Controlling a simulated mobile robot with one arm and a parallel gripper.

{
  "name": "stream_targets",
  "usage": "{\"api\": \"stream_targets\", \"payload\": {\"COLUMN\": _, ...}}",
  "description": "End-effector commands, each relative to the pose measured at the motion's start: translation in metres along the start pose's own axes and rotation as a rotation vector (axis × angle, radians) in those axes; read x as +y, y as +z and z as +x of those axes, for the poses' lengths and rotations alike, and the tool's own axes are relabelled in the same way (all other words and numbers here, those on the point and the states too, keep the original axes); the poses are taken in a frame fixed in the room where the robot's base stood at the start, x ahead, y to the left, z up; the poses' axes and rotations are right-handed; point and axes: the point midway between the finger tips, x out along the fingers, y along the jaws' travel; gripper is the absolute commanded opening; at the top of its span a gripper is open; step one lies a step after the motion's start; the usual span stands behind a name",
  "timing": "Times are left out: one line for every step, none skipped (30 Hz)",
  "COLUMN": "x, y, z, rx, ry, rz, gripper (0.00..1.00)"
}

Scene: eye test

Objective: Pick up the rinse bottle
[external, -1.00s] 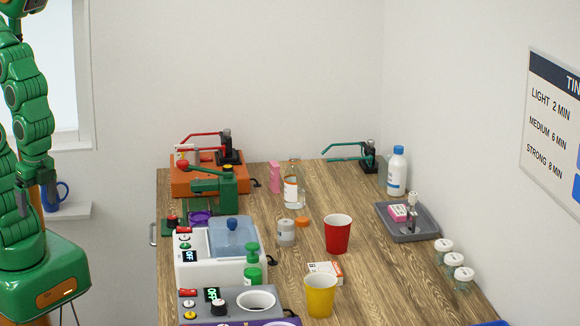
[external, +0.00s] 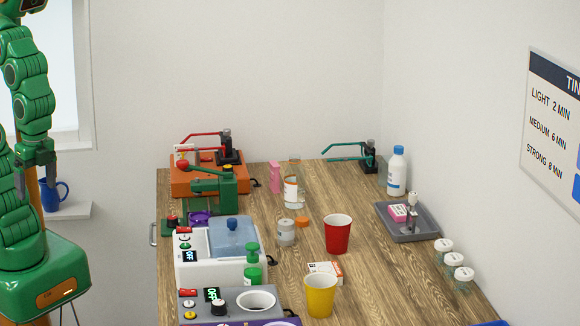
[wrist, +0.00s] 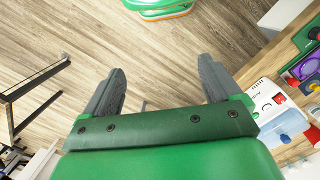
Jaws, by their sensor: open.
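My gripper (external: 36,182) hangs at the far left, off the counter and far from both bottles. In the wrist view my gripper (wrist: 160,78) has its two grey fingers apart, with nothing between them and floor beyond. Neither bottle can be made out in the wrist view.
A grey tray (external: 432,234) with small items sits in front of the white bottle, and a teal-handled device (external: 370,158) stands beside it. Red (external: 338,234) and yellow (external: 320,296) cups stand nearer. A white bath (external: 205,262) lines the left edge.

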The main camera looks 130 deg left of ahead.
Motion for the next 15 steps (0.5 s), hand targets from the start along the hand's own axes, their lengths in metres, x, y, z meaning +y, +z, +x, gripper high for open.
{"api": "stream_targets", "payload": {"x": 0.002, "y": -0.007, "z": -0.001, "rx": 0.013, "ry": 0.012, "rz": 0.000, "gripper": 0.91}}
{"api": "stream_targets", "payload": {"x": 0.003, "y": -0.011, "z": -0.001, "rx": 0.022, "ry": 0.018, "rz": 0.001, "gripper": 0.91}}
{"api": "stream_targets", "payload": {"x": 0.004, "y": -0.017, "z": -0.002, "rx": 0.036, "ry": 0.026, "rz": 0.003, "gripper": 0.91}}
{"api": "stream_targets", "payload": {"x": 0.005, "y": -0.022, "z": -0.003, "rx": 0.045, "ry": 0.033, "rz": 0.003, "gripper": 0.91}}
{"api": "stream_targets", "payload": {"x": 0.007, "y": -0.027, "z": -0.004, "rx": 0.057, "ry": 0.042, "rz": 0.002, "gripper": 0.91}}
{"api": "stream_targets", "payload": {"x": 0.008, "y": -0.034, "z": -0.005, "rx": 0.071, "ry": 0.053, "rz": 0.002, "gripper": 0.91}}
{"api": "stream_targets", "payload": {"x": 0.009, "y": -0.039, "z": -0.006, "rx": 0.082, "ry": 0.060, "rz": 0.003, "gripper": 0.91}}
{"api": "stream_targets", "payload": {"x": 0.010, "y": -0.045, "z": -0.007, "rx": 0.097, "ry": 0.070, "rz": 0.003, "gripper": 0.91}}
{"api": "stream_targets", "payload": {"x": 0.012, "y": -0.054, "z": -0.009, "rx": 0.118, "ry": 0.082, "rz": 0.002, "gripper": 0.91}}
{"api": "stream_targets", "payload": {"x": 0.012, "y": -0.061, "z": -0.011, "rx": 0.134, "ry": 0.090, "rz": 0.001, "gripper": 0.91}}
{"api": "stream_targets", "payload": {"x": 0.013, "y": -0.068, "z": -0.012, "rx": 0.150, "ry": 0.100, "rz": 0.001, "gripper": 0.91}}
{"api": "stream_targets", "payload": {"x": 0.014, "y": -0.078, "z": -0.014, "rx": 0.171, "ry": 0.113, "rz": -0.001, "gripper": 0.91}}
{"api": "stream_targets", "payload": {"x": 0.015, "y": -0.086, "z": -0.016, "rx": 0.189, "ry": 0.123, "rz": -0.003, "gripper": 0.91}}
{"api": "stream_targets", "payload": {"x": 0.015, "y": -0.096, "z": -0.018, "rx": 0.211, "ry": 0.134, "rz": -0.005, "gripper": 0.91}}
{"api": "stream_targets", "payload": {"x": 0.015, "y": -0.109, "z": -0.021, "rx": 0.240, "ry": 0.148, "rz": -0.011, "gripper": 0.91}}
